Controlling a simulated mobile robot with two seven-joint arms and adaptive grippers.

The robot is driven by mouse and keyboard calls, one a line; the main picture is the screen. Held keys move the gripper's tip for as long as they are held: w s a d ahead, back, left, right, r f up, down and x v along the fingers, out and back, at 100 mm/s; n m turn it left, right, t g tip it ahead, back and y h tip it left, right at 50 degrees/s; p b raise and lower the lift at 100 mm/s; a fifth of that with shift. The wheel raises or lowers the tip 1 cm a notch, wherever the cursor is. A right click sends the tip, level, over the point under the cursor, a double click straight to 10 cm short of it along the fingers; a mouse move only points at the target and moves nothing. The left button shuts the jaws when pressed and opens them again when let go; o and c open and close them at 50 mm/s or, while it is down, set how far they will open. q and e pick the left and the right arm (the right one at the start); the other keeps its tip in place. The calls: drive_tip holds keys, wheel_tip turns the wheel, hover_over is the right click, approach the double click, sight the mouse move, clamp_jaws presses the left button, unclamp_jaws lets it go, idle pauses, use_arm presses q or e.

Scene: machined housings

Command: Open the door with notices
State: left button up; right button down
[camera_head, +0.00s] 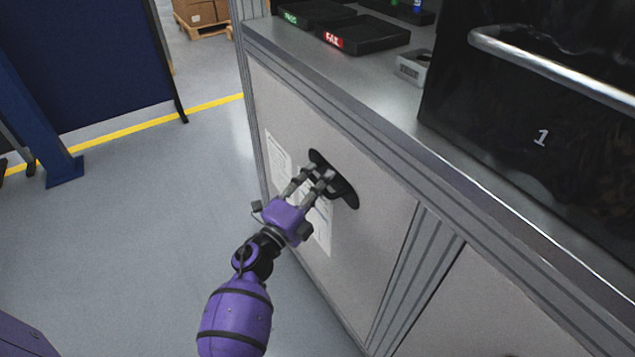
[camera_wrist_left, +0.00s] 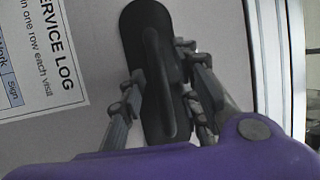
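The door with notices (camera_head: 372,240) is the pale cabinet panel below the worktop in the head view; it looks closed. White notice sheets (camera_head: 277,158) are on it, and a service log sheet (camera_wrist_left: 38,58) shows in the wrist view. Its black handle (camera_head: 345,188) is an oval plate with a raised bar (camera_wrist_left: 160,85). My left gripper (camera_head: 316,174) is at the handle, its fingers (camera_wrist_left: 162,68) on either side of the bar. The fingers stand apart with gaps visible; contact cannot be told. My right gripper is in neither view.
The worktop above carries black trays (camera_head: 362,36), a small grey block (camera_head: 412,68) and a dark unit marked 1 with a metal bar handle (camera_head: 550,68). Clear grey floor (camera_head: 130,240) lies left of the cabinet. A blue partition (camera_head: 90,60) stands beyond.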

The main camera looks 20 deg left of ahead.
use_arm(q)
clamp_jaws()
idle(0.3)
